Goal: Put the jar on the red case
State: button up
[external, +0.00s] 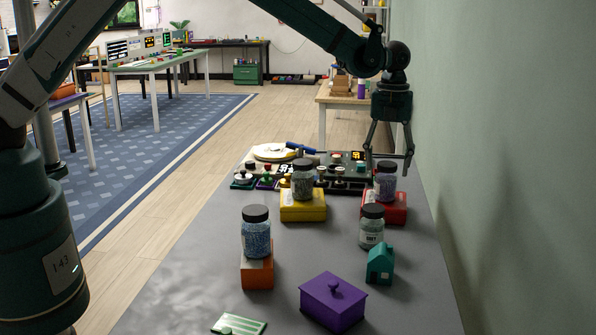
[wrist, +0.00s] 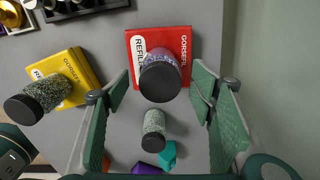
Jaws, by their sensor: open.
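A dark-lidded jar with purple contents (external: 385,184) stands upright on the red case (external: 398,213) at the right of the table. In the wrist view the same jar (wrist: 163,52) is seen from above on the red case (wrist: 141,46). My gripper (external: 389,163) is open above this jar, fingers pointing down. In the wrist view the jar shows between the spread fingers of my gripper (wrist: 163,92), apart from both. Another jar, with pale green contents (external: 371,231), stands on the grey table (external: 200,275) in front of the red case.
A jar (external: 303,184) stands on a yellow case (external: 302,210), and a blue-filled jar (external: 256,237) on an orange block (external: 257,276). A teal house (external: 380,264) and purple box (external: 333,305) are nearer. Trays of knobs (external: 340,185) lie behind. A wall (external: 480,150) bounds the right.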

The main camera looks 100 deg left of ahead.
jog(key=shift+r, duration=2.6)
jog(key=shift+s+d+r, duration=0.15)
jog(key=shift+d+r, duration=0.25)
jog(key=shift+r, duration=0.1)
jog(key=s+d+r+n+t, duration=0.2)
jog(key=s+d+r+n, duration=0.3)
jog(key=s+d+r, duration=0.6)
jog(key=s+d+r+n+t, duration=0.1)
jog(key=s+d+r+n, duration=0.4)
jog(key=s+d+r, duration=0.7)
jog(key=s+d+r+n+t, duration=0.15)
jog(key=s+d+n, duration=0.25)
jog(key=s+d, duration=0.7)
jog(key=s+d+f+n+t, duration=0.1)
jog(key=s+d+f+n, duration=0.2)
jog(key=s, duration=0.4)
jog(key=s+d+f+n+t, duration=0.1)
jog(key=s+d+f+n, duration=0.1)
jog(key=s, duration=0.6)
jog(key=shift+d+f+n+t, duration=0.35)
jog(key=shift+d+f+n, duration=0.05)
jog(key=shift+d+f, duration=0.25)
